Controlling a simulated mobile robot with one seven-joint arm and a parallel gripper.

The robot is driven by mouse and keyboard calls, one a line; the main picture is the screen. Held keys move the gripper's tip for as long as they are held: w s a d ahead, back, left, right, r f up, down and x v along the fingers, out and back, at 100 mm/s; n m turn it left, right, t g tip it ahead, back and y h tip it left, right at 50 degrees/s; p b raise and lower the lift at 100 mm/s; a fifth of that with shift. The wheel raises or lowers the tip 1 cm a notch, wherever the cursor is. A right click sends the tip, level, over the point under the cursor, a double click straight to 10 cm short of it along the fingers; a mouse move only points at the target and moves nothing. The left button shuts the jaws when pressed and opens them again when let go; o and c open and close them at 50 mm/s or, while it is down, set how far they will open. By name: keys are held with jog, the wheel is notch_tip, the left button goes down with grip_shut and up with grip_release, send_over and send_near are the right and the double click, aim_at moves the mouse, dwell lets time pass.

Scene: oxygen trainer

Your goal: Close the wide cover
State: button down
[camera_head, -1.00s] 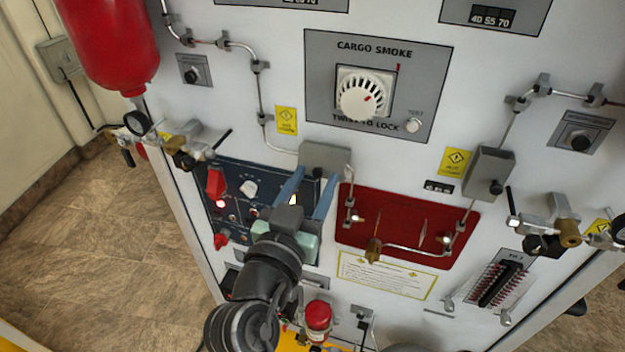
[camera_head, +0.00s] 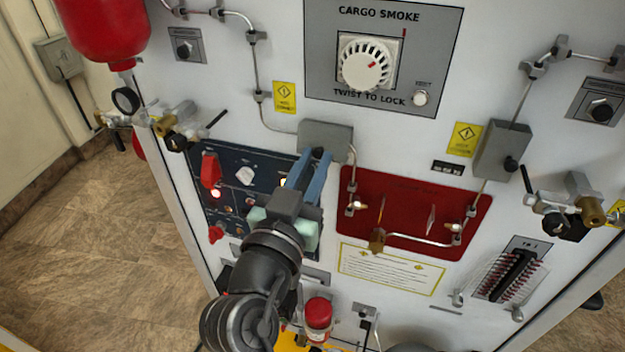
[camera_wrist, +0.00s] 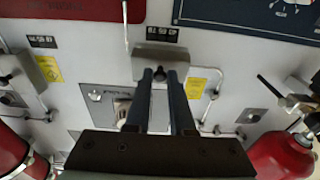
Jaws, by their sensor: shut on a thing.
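My gripper (camera_head: 316,156) is shut on a small black knob at the lower edge of a grey box (camera_head: 326,135). The box sits on the white panel between the dark blue switch panel and the red panel. In the wrist view, both blue fingers of my gripper (camera_wrist: 162,73) meet at the knob (camera_wrist: 160,78) on the grey box (camera_wrist: 150,56). Which part is the wide cover is not clear. A clear cover (camera_head: 482,265) stands at the terminal block at lower right. Thin flaps also stick out from the red panel (camera_head: 410,188).
A large white dial (camera_head: 365,65) is above. A similar grey box (camera_head: 503,150) with a black knob is at right. Thin pipes cross the panel. Valves stick out at left (camera_head: 175,118) and right (camera_head: 580,205). A red bottle (camera_head: 105,30) hangs at upper left.

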jog(key=shift+w+f+t+b, duration=0.2)
jog(key=shift+f+t+b, duration=0.5)
jog(key=shift+b, duration=2.3)
jog(key=t+b, duration=0.1)
jog(key=b, duration=0.4)
jog(key=shift+w+d+f+h, duration=0.15)
jog(key=shift+f+h, duration=0.05)
jog(key=shift+h, duration=0.2)
jog(key=shift+w+r+t+b, duration=0.1)
jog(key=shift+t+b, duration=0.2)
jog(key=shift+b, duration=0.7)
jog(key=c, duration=0.8)
grip_release()
jog(key=shift+o, duration=0.2)
